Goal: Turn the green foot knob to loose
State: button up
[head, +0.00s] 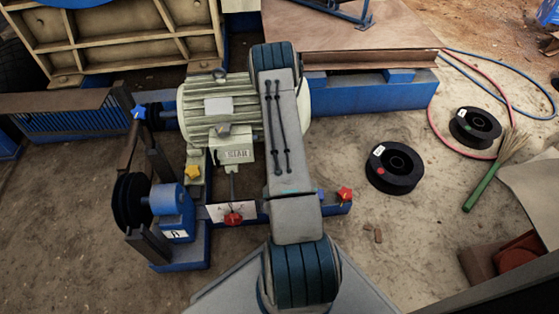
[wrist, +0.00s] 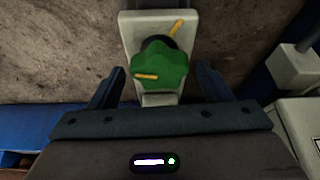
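The green foot knob (wrist: 165,66) shows in the wrist view on a pale metal foot plate (wrist: 131,24). A yellow mark (wrist: 145,76) lies on the knob's lower left. Another yellow mark (wrist: 177,29) is on the plate at the upper right, so the two marks are not in line. My gripper (wrist: 159,74) is open, one finger on each side of the knob. Gaps show between both fingers and the knob; contact is not visible. In the head view my arm hides the green knob and my gripper.
A grey motor (head: 212,105) sits left of my arm. Nearby are a yellow knob (head: 192,171), a red knob (head: 233,219), another red knob (head: 344,194) and a blue knob (head: 138,112). Black reels (head: 394,168) and a broom (head: 485,187) lie on the ground at right.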

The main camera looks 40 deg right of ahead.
jog(key=p+v, duration=0.5)
jog(key=v, duration=0.9)
jog(key=shift+p, duration=0.35)
jog(key=shift+f, duration=0.1)
